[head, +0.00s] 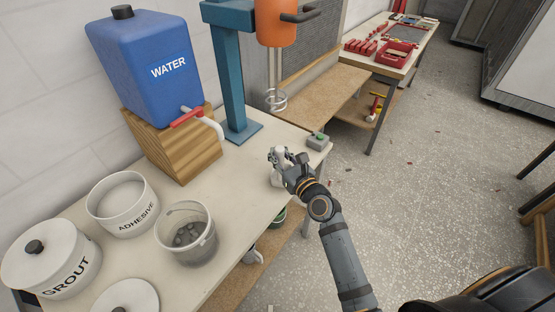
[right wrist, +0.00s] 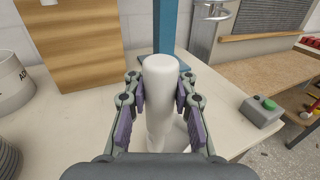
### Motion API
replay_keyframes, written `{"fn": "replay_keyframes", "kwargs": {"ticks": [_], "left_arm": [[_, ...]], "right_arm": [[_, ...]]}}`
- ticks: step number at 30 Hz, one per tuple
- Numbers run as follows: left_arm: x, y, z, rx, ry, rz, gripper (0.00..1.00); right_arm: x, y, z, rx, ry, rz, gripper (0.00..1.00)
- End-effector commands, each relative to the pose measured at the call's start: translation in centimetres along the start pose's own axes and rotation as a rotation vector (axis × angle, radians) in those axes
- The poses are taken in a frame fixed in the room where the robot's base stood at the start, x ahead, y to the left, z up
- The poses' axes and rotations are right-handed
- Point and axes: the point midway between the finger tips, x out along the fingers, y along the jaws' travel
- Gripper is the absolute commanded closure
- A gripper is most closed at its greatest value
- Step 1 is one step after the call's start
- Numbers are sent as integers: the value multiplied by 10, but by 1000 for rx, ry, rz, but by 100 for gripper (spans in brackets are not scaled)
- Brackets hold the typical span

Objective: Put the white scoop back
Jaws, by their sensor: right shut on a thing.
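The white scoop (right wrist: 160,95) stands between the fingers of my right gripper in the right wrist view, its rounded handle end up. In the head view the scoop (head: 277,181) shows as a small white shape at the table's right edge. My right gripper (head: 283,158) is shut on it, with a finger on each side of the handle (right wrist: 160,105). The scoop's lower end is partly hidden, and I cannot tell whether it touches the table. My left gripper is not in view.
On the table (head: 232,165) stand an open adhesive tub (head: 135,222), a lidded grout tub (head: 70,265), a clear bucket (head: 200,249) and a blue water container (head: 150,75) on a wooden block. A mixer stand (head: 234,90) and a green-button box (head: 318,141) are close behind my gripper.

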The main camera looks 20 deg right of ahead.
Motion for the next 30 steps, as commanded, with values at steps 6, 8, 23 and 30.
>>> {"fn": "replay_keyframes", "kwargs": {"ticks": [6, 8, 23, 30], "left_arm": [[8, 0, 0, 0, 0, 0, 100], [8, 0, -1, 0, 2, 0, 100], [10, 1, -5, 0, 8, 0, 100], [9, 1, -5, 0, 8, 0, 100]], "right_arm": [[0, 0, -14, -1, -2, 0, 100], [0, 0, -14, -1, -2, 0, 100], [0, 0, -17, -1, -1, 0, 52], [0, 0, -15, -1, -1, 0, 52]]}}
